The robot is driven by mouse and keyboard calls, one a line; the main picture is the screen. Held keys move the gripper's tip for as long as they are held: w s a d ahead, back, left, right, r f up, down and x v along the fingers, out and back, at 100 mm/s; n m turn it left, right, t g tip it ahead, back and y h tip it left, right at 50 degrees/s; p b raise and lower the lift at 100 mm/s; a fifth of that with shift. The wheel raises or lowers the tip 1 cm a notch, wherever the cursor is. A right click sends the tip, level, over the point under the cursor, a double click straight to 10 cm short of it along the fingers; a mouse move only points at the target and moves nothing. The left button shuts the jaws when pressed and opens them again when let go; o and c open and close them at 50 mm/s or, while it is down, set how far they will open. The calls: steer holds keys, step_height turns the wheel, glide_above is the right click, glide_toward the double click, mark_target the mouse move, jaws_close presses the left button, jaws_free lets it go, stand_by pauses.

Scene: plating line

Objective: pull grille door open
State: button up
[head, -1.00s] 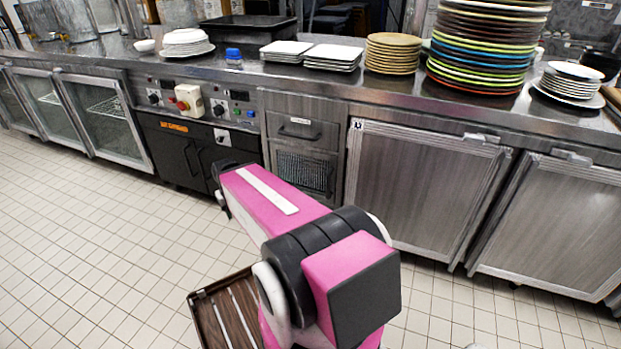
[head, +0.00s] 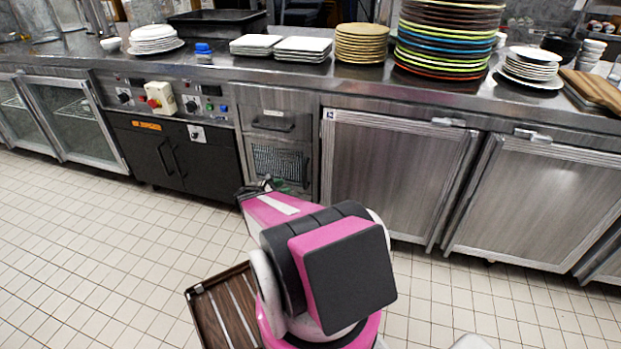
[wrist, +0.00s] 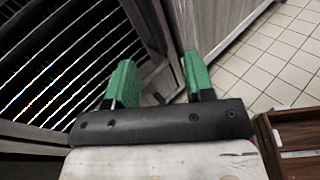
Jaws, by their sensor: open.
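The grille door (head: 278,163) is a small dark mesh panel in a steel frame, below a drawer in the counter front. It looks closed in the head view. A dark upright handle shows at its right side. In the wrist view, the grille's slats (wrist: 60,65) fill the left. My gripper (wrist: 158,64) has green fingers, spread apart and empty. A dark upright bar at the grille's edge runs between and beyond the fingers; I cannot tell if they touch it. In the head view my gripper (head: 266,184) is in front of the grille's lower part, partly hidden by my arm.
A steel cabinet door (head: 395,180) stands to the right of the grille. A black oven unit (head: 175,155) is to the left. A brown slatted tray or crate (head: 225,308) lies on the floor beside my arm. Plates stand on the counter. The tiled floor at left is clear.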

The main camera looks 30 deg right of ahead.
mark_target(305, 186)
steer(key=d, duration=0.4)
steer(key=w+d+n+h, duration=0.1)
steer(key=d, duration=0.3)
steer(key=w+d+n+t, duration=0.1)
steer(key=d, duration=0.3)
steer(key=shift+d+f, duration=0.15)
steer(key=shift+f, duration=0.15)
jaws_close()
